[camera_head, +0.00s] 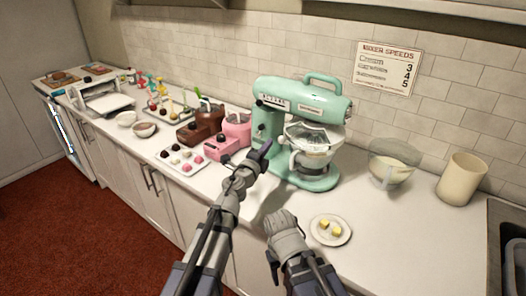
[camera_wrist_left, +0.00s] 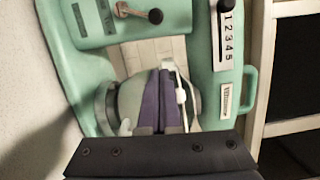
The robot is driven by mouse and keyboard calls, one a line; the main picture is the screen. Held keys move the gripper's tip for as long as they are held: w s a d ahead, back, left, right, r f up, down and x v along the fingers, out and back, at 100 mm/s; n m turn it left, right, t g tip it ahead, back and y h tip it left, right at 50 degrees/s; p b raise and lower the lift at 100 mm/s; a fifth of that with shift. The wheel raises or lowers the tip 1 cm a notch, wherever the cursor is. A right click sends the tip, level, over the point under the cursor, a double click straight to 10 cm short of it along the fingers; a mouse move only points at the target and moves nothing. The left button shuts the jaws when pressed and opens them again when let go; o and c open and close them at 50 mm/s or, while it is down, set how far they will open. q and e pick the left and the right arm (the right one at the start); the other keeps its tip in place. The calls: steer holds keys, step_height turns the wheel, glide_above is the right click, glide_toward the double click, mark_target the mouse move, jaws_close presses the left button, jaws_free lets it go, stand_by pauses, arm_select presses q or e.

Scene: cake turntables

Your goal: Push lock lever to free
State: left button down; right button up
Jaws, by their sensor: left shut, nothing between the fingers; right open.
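The mint-green mixer (camera_head: 322,95) stands on the counter with a bowl under its head. In the left wrist view, a lever with a brown arm and black knob (camera_wrist_left: 155,16) sits on a green panel of the mixer (camera_wrist_left: 85,25). I cannot read any lock or free mark beside it. My left gripper (camera_head: 266,147) is shut and empty, in front of the mixer's left side. Its purple fingers (camera_wrist_left: 165,98) show together in the wrist view, apart from the knob. My right gripper (camera_head: 281,218) is open and low, near the counter's front edge.
A plate with yellow pieces (camera_head: 330,230) lies right of my right gripper. A pink machine (camera_head: 232,137) and a sweets tray (camera_head: 182,160) are on the left. The counter is clear before the glass bowl (camera_head: 390,170).

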mark_target(259, 132)
arm_select(q)
steer(key=shift+w+a+r, duration=0.1)
steer(key=shift+w+a, duration=0.1)
steer(key=shift+w, duration=0.95)
steer(key=shift+w+a+r, duration=0.1)
steer(key=shift+w+a, duration=0.05)
steer(key=shift+w, duration=1)
steer(key=shift+w+a, duration=0.2)
steer(key=shift+w, duration=0.95)
